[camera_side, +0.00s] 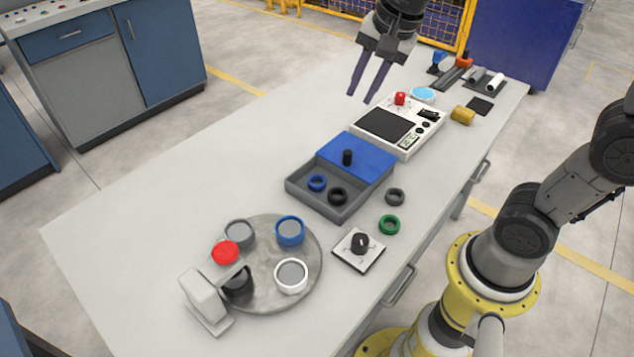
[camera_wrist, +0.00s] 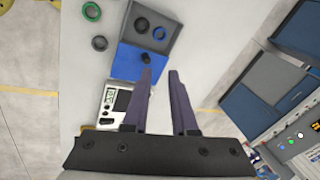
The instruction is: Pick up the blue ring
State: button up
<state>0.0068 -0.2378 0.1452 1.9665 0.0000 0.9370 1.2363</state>
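The blue ring (camera_side: 317,182) lies in the open part of a grey tray (camera_side: 318,207), next to a black ring (camera_side: 338,196). In the wrist view the blue ring (camera_wrist: 159,33) is beyond my fingertips, near the black ring (camera_wrist: 141,25). A blue lid (camera_side: 357,154) with a black knob (camera_side: 347,157) covers the tray's other part. My gripper (camera_side: 359,99) is open and empty, pointing down, high and well away from the tray. Its two fingers show apart in the wrist view (camera_wrist: 161,71).
A dark grey ring (camera_side: 395,197) and a green ring (camera_side: 389,225) lie on the table beside the tray. A round turntable (camera_side: 262,295) carries several cups. A white scale-like device (camera_side: 411,146) stands behind the tray. The table's left side is clear.

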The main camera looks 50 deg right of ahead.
jog(key=w+f+m+g, duration=0.2)
jog(key=w+f, duration=0.3)
jog(key=w, duration=0.1)
send_over(323, 183)
notch_tip(323, 183, down, 5)
jog(key=shift+m+g, duration=0.3)
jog(key=shift+g, duration=0.6)
jog(key=f, duration=1.1)
jog(key=shift+w+d+f, duration=0.1)
jog(key=shift+w+d, duration=0.05)
jog(key=shift+d, duration=0.1)
jog(key=shift+s+a+f, duration=0.1)
jog(key=shift+f, duration=1.55)
jog(key=shift+s+a+f, duration=0.1)
jog(key=shift+f, duration=1.5)
jog(key=shift+c, duration=0.2)
grip_shut()
